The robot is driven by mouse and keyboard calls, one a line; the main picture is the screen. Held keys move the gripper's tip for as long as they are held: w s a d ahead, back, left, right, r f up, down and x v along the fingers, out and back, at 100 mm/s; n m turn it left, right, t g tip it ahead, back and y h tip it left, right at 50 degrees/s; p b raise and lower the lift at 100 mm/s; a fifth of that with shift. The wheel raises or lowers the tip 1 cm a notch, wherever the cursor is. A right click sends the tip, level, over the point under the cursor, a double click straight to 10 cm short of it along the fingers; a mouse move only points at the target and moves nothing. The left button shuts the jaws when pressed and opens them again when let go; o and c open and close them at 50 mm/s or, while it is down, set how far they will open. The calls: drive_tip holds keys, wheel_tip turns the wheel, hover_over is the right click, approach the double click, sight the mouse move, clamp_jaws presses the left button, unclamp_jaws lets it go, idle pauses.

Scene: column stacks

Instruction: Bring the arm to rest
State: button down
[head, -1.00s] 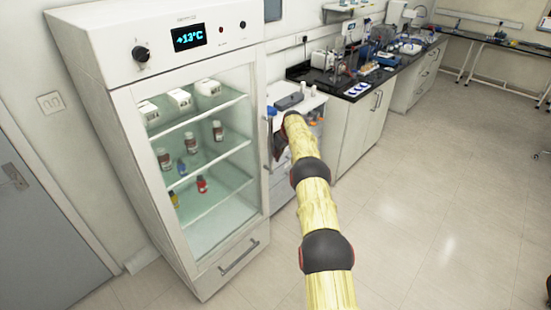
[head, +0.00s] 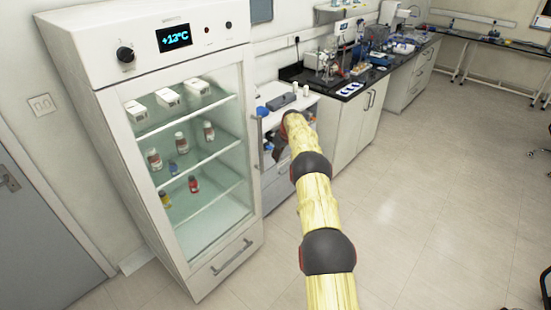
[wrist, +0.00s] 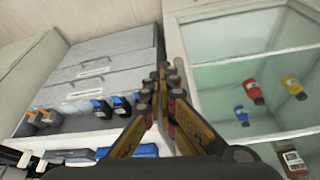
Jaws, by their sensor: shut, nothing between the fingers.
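My arm reaches forward in the head view, yellow with dark joints, toward the gap between the glass-door fridge (head: 120,90) and the white drawer cabinet (head: 303,104). My gripper (wrist: 163,78) shows in the wrist view with its two fingers together, shut and empty. In the head view the gripper is small, dark and partly hidden by the arm's far end. In the wrist view the fingertips appear between the grey drawers (wrist: 105,62) and the fridge glass (wrist: 232,50). I cannot tell how far they are from either.
The fridge door looks closed; several bottles and white boxes stand on its shelves. A long dark counter (head: 350,88) with lab equipment runs behind on the right. A grey door (head: 40,240) is at the left.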

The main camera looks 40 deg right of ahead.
drive_tip(key=v, duration=0.8)
drive_tip(key=shift+w+d+r+p, duration=0.3)
drive_tip(key=shift+d+p, duration=0.05)
drive_tip(key=shift+d, duration=0.05)
